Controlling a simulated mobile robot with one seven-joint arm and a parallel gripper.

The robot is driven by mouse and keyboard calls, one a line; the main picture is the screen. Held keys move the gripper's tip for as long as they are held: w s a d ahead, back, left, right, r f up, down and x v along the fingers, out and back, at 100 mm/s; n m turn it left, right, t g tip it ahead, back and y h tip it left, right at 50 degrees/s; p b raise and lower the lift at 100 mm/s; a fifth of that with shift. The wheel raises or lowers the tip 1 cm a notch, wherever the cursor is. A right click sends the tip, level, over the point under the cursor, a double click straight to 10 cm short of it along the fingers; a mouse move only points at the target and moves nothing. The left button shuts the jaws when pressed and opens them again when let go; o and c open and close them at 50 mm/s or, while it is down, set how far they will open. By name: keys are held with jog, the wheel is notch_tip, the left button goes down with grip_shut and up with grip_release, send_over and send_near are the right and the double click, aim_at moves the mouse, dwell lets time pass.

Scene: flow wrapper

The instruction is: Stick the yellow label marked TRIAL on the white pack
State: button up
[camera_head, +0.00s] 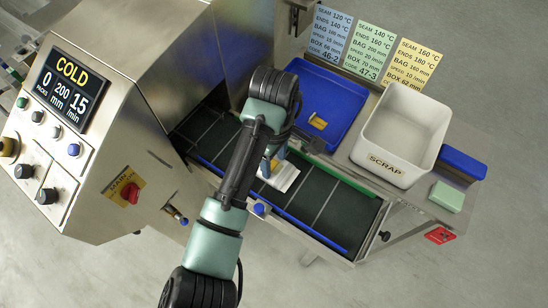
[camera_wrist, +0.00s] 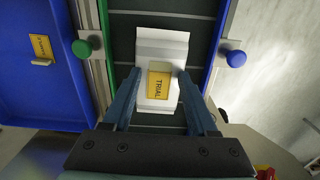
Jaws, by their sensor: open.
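The white pack (camera_head: 285,178) lies on the dark green conveyor belt below my gripper (camera_head: 271,160). In the wrist view the white pack (camera_wrist: 160,45) lies lengthwise along the belt. The yellow label marked TRIAL (camera_wrist: 158,86) appears on the middle of the pack, with its text reading sideways and a pale edge along its top. My gripper (camera_wrist: 159,75) is open, with one blue finger on each side of the label. Whether the fingers touch the pack or label cannot be told. In the head view my wrist hides most of the label.
A blue tray (camera_head: 345,92) beside the belt holds another yellow label piece (camera_head: 318,122). A white SCRAP bin (camera_head: 387,167), a green block (camera_head: 447,197) and coloured setting cards (camera_head: 372,50) are to the right. The wrapper housing (camera_head: 150,50) stands left. A green knob (camera_wrist: 82,48) and blue knob (camera_wrist: 236,58) flank the belt.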

notch_tip(320, 180, up, 13)
jog(key=p, duration=0.6)
dwell(0.3)
jog(key=w+d+r+m+t+h, duration=0.25)
jog(key=w+d+r+t, duration=0.2)
jog(key=r, duration=0.35)
jog(key=w+d+r+m+t+h, duration=0.1)
jog(key=w+d+r+m+t, duration=0.3)
jog(key=r, duration=0.4)
notch_tip(320, 180, up, 33)
jog(key=m+t, duration=0.4)
jog(key=t, duration=1.2)
send_over(274, 167)
jog(key=d, duration=0.2)
jog(key=s+a+r+t+y, duration=0.3)
jog(key=s+r, duration=0.1)
jog(key=s, duration=0.2)
jog(key=shift+a+r, duration=0.2)
jog(key=shift+r, duration=0.05)
jog(key=shift+y, duration=0.25)
jog(key=shift+c, duration=0.2)
